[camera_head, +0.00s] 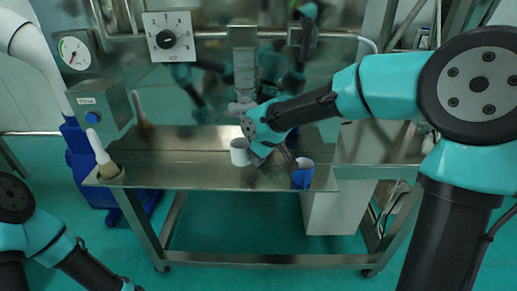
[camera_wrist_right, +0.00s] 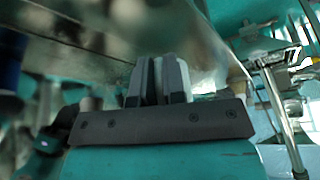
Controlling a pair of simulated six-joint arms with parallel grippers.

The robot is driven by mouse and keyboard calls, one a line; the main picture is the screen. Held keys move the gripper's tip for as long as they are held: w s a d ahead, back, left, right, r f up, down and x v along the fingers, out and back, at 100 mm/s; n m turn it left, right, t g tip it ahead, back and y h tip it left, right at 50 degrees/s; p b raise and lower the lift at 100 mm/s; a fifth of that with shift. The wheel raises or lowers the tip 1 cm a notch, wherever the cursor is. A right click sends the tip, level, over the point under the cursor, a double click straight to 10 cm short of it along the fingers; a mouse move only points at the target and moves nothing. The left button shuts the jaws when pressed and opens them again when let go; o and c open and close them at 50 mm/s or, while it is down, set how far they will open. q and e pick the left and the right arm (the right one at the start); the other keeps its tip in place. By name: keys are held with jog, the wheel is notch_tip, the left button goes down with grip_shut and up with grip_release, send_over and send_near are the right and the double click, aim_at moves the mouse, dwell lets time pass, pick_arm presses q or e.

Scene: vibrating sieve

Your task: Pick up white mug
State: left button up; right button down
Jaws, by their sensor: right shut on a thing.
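The white mug (camera_head: 239,152) stands upright on the steel table, left of my right gripper (camera_head: 259,158). The gripper's fingers meet the mug's right side in the head view and are shut on it. Part of that side is hidden by the gripper. In the right wrist view the two fingers (camera_wrist_right: 158,82) are close together, and the mug cannot be made out clearly there. My left gripper is out of view; only part of my left arm shows at the lower left.
A blue mug (camera_head: 302,178) stands at the table's front edge, right of my right gripper. A brush (camera_head: 103,160) is at the table's left end. The steel table (camera_head: 185,172) is clear between the brush and the white mug. A panel with a dial (camera_head: 168,39) is behind.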

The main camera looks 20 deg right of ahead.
jog(key=s+a, duration=0.3)
jog(key=s, duration=0.7)
jog(key=shift+a, duration=0.35)
jog(key=shift+s+a, duration=0.1)
